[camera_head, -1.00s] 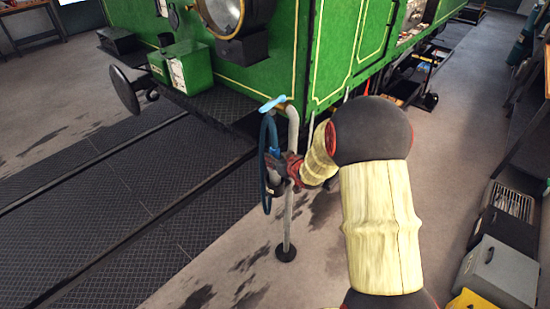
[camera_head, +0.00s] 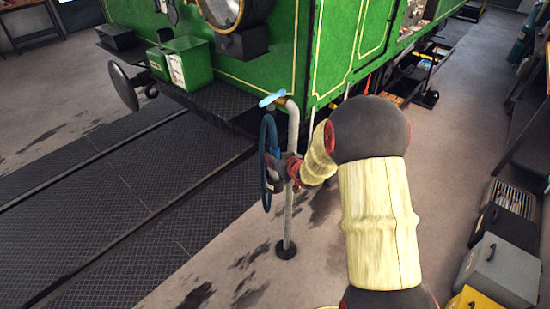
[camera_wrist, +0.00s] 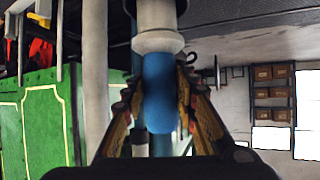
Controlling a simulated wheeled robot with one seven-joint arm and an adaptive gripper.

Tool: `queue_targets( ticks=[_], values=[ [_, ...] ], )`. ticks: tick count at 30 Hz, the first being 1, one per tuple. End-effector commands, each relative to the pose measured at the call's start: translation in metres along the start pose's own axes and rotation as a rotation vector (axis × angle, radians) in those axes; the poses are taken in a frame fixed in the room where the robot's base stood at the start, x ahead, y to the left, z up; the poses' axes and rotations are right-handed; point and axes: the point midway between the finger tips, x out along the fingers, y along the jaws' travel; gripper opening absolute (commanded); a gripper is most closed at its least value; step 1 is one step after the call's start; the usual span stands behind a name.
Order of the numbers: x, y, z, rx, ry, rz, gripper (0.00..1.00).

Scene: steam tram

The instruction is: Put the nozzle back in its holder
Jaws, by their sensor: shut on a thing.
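The nozzle (camera_wrist: 160,95) is a blue cylinder with a white collar (camera_wrist: 159,41) in the wrist view, between my two fingers. My gripper (camera_wrist: 160,110) is shut on it. In the head view my gripper (camera_head: 280,172) is beside a pale upright standpipe (camera_head: 289,215), with a dark blue hose loop (camera_head: 266,160) hanging at its left. A light blue handle (camera_head: 272,99) tops the standpipe. The nozzle is mostly hidden by my gripper and the hose there. I cannot make out the holder clearly or tell whether the nozzle touches it.
A green steam tram (camera_head: 330,50) stands close behind the standpipe. A dark tread-plate track bed (camera_head: 130,200) lies to the left. Grey boxes (camera_head: 500,270) and a yellow box (camera_head: 470,299) stand at the lower right.

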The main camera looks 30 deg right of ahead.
Motion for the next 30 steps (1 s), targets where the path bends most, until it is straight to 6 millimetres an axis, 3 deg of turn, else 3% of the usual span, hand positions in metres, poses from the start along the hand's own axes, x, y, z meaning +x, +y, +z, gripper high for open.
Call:
queue_targets(
  ticks=[10, 11, 21, 30],
  values=[
    [0.0009, 0.0003, -0.0007, -0.001, 0.004, 0.000, 0.00],
    [0.0009, 0.0003, -0.0007, -0.001, 0.004, 0.000, 0.30],
    [0.0009, 0.0001, 0.0011, 0.000, 0.001, 0.000, 0.49],
    [0.0004, -0.0003, 0.0038, 0.001, -0.003, 0.000, 0.50]
  ],
)
